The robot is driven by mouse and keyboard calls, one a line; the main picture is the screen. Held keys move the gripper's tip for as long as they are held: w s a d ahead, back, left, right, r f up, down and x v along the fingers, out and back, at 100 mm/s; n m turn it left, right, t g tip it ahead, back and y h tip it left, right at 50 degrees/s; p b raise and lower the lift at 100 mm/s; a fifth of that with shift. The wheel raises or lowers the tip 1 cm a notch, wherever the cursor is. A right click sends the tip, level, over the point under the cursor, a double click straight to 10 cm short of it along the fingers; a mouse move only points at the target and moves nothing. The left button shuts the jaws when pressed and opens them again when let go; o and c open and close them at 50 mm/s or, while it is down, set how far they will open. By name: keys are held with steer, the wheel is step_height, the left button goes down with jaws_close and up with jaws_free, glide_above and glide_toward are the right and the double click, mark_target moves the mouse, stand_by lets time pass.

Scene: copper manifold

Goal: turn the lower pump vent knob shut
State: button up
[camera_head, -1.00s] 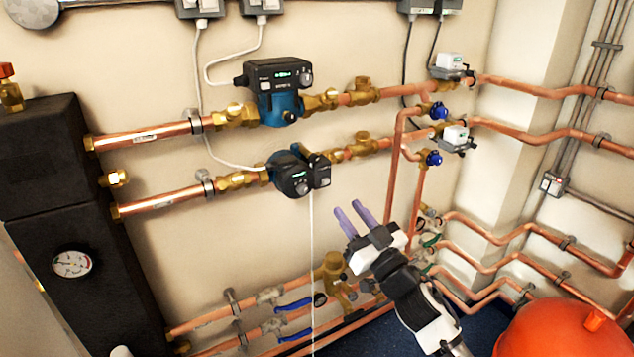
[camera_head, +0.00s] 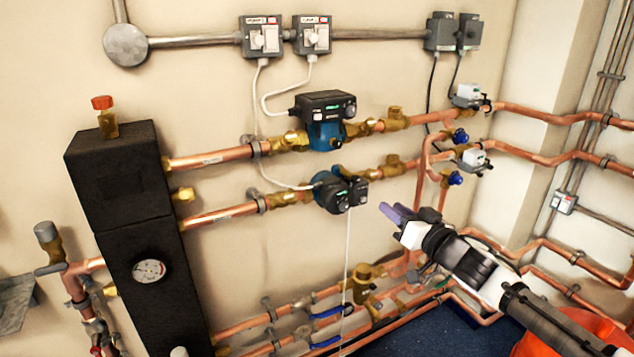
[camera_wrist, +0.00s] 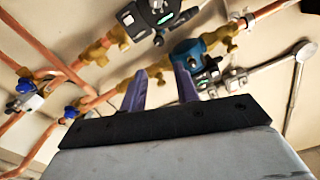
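The lower pump (camera_head: 338,193) has a black head on a blue body. It sits on the lower copper pipe on the wall. Small round parts show on its dark face, but I cannot tell which is the vent knob. In the wrist view, which is roughly upside down, the lower pump (camera_wrist: 155,14) shows at the top edge, partly cut off. My gripper (camera_head: 390,209) has purple fingers and is to the right of the lower pump, apart from it. In the wrist view my gripper (camera_wrist: 158,72) is open with nothing between its fingers.
The upper pump (camera_head: 325,121) sits just above on the parallel pipe. Valve actuators (camera_head: 473,158) and blue-handled valves (camera_head: 455,178) are to the right. A white cable hangs below the lower pump. A black manifold block (camera_head: 125,180) stands left. A red vessel (camera_head: 570,335) is low right.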

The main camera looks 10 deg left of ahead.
mark_target(357, 180)
steer(key=p+x, duration=0.3)
steer(key=x, duration=1)
steer(key=shift+w+a+r, duration=0.1)
steer(key=shift+w+a, duration=0.05)
steer(key=shift+w, duration=0.2)
